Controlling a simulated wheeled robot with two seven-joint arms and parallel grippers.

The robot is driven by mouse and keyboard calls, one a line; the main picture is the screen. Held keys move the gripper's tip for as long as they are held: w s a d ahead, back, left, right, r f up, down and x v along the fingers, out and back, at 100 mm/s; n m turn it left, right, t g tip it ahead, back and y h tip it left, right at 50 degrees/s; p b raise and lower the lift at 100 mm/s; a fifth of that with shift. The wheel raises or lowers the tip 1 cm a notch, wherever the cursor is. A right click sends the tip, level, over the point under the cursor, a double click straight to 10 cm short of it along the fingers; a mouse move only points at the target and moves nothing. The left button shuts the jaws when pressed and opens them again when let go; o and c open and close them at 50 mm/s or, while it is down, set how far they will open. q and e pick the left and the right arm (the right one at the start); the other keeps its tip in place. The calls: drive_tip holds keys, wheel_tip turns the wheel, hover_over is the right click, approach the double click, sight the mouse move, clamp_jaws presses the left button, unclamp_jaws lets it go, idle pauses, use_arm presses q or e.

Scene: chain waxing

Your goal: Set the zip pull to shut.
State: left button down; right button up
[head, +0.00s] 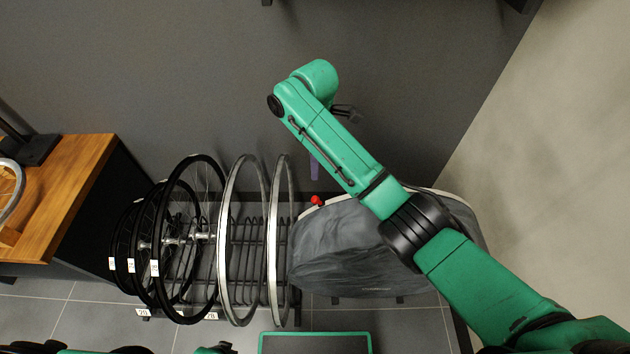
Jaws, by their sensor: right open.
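A large grey soft bag or cover (345,250) stands right of the wheels, with a pale edge along its top. A small red piece (316,200), which looks like the zip pull, sits at the top left corner of this bag. The zip line itself is too small to make out. My right arm crosses over the bag and hides part of its top. My right gripper (348,113) is open, empty and partly hidden behind its own arm, above and right of the red piece and apart from it.
Several bicycle wheels stand in a rack (205,265) close to the bag's left side. A wooden-topped bench (75,180) is at the far left. A purple strip (314,165) shows just above the red piece.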

approach(315, 198)
drive_tip(key=shift+s, duration=0.25)
drive_tip(key=f+b, duration=0.1)
drive_tip(key=f, duration=0.7)
drive_tip(key=shift+w+f+b, duration=0.2)
drive_tip(key=shift+f+b, duration=0.2)
use_arm(q)
drive_tip(key=s+f, duration=0.1)
drive_tip(key=s, duration=0.1)
drive_tip(key=shift+s+a+f, duration=0.15)
drive_tip(key=shift+s+f, duration=0.15)
drive_tip(key=shift+f, duration=0.1)
drive_tip(key=shift+s, duration=0.25)
use_arm(e)
clamp_jaws()
